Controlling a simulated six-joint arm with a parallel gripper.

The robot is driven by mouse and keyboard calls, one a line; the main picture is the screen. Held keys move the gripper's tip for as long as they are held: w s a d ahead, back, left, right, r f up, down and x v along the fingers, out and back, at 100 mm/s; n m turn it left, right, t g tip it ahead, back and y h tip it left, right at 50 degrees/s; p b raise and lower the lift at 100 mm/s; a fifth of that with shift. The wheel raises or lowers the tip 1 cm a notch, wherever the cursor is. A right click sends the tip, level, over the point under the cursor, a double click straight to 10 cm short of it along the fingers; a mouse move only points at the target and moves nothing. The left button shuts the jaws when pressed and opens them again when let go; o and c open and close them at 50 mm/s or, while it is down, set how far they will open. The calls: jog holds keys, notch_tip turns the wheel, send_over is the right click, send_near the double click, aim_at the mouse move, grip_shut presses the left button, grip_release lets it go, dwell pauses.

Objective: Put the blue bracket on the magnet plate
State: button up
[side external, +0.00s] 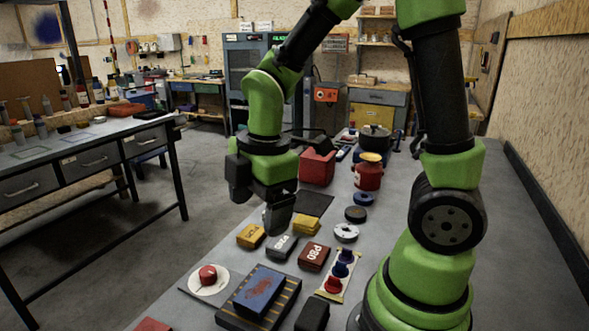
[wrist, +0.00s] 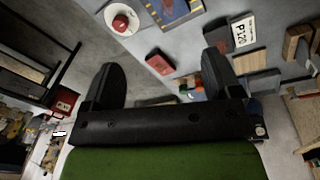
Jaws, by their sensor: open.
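A blue block with a reddish-brown patch (side external: 259,290) lies flat on a dark plate with yellow stripes (side external: 288,304) at the near end of the table. The blue block looks like the bracket and the striped plate like the magnet plate, but I cannot be sure of either. Both show at the top of the wrist view, the blue block (wrist: 175,9) cut off by the edge. My gripper (side external: 258,204) is open and empty, above the table and apart from both. Its two dark fingers also show in the wrist view (wrist: 162,72).
A red knob on a white disc (side external: 208,277) sits left of the striped plate. Yellow, dark and red labelled blocks (side external: 313,257), a tray of red and blue pieces (side external: 340,272) and several discs lie close by. A red bin (side external: 316,168) and a red can (side external: 368,174) stand behind.

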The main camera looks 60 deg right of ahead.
jog(key=s+a+r+m+t+y, duration=0.1)
jog(key=s+r+m+t, duration=0.4)
jog(key=m, duration=1.2)
jog(key=s+r, duration=0.4)
jog(key=r, duration=0.2)
jog(key=shift+s+a+r+m+t+y, duration=0.2)
jog(key=shift+a+m+t+y, duration=0.1)
jog(key=shift+a+t+y, duration=0.1)
